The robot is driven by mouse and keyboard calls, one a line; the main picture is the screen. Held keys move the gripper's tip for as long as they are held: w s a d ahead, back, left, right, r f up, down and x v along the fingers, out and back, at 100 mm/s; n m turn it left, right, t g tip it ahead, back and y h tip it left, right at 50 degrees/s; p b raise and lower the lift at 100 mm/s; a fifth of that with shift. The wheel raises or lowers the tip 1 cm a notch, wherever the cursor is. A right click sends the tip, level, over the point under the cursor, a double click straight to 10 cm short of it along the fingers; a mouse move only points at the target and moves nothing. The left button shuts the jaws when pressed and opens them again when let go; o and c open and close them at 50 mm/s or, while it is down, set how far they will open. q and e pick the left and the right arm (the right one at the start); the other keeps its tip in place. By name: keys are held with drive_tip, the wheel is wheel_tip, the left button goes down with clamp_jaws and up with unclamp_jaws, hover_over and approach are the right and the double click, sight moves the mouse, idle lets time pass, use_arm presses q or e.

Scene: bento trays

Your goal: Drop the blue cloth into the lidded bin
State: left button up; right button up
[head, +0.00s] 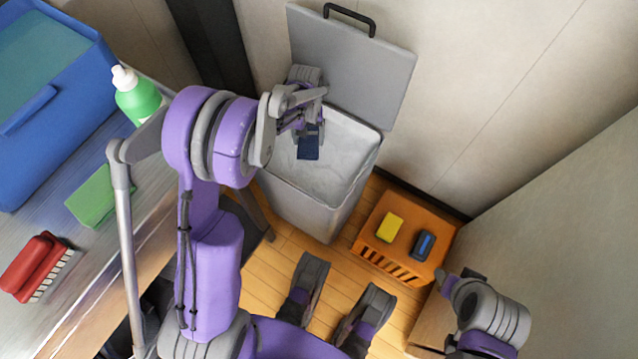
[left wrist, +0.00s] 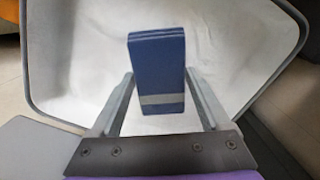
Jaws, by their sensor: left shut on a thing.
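The blue cloth (head: 308,148) is a folded dark blue piece with a pale stripe, clear in the left wrist view (left wrist: 158,70). My left gripper (head: 308,128) is shut on it, with a finger on each side in the left wrist view (left wrist: 158,95). The cloth hangs over the opening of the grey bin (head: 300,207), above its white liner. The bin's grey lid (head: 360,65) stands open, tilted back toward the wall, with a black handle on top. My right arm is at the lower right; its fingertips are too unclear to judge.
An orange crate (head: 382,263) stands right of the bin, with a yellow sponge (head: 390,227) and a dark blue-and-black item (head: 424,244) on it. The table at left holds a blue box (head: 60,115), green bottle (head: 135,97), green block (head: 92,197) and red brush (head: 34,264).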

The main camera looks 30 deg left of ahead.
use_arm(q)
drive_tip(key=o, duration=1.4)
drive_tip(key=shift+o, duration=0.2)
wheel_tip(320, 180, up, 11)
drive_tip(key=p, duration=0.2)
drive_tip(key=shift+w+a+p, duration=0.15)
drive_tip(key=shift+w+p, duration=0.2)
drive_tip(key=shift+p, duration=0.05)
use_arm(e)
drive_tip(key=r, duration=0.3)
drive_tip(key=shift+s+r, duration=0.2)
use_arm(q)
drive_tip(key=s+d+r+m+t, duration=0.3)
drive_tip(key=s+d, duration=0.2)
drive_tip(key=s, duration=0.7)
drive_tip(key=s+d+r+m+t, duration=0.2)
drive_tip(key=s+d, duration=0.4)
drive_tip(key=s, duration=0.6)
wheel_tip(320, 180, up, 22)
drive_tip(key=w+t+p, duration=0.1)
drive_tip(key=w+p, duration=0.1)
drive_tip(key=p, duration=1.6)
drive_tip(key=shift+a+f+p, duration=0.2)
drive_tip(key=shift+p, duration=0.2)
use_arm(e)
wheel_tip(320, 180, up, 21)
drive_tip(key=w+t, duration=0.1)
drive_tip(key=shift+w, duration=0.4)
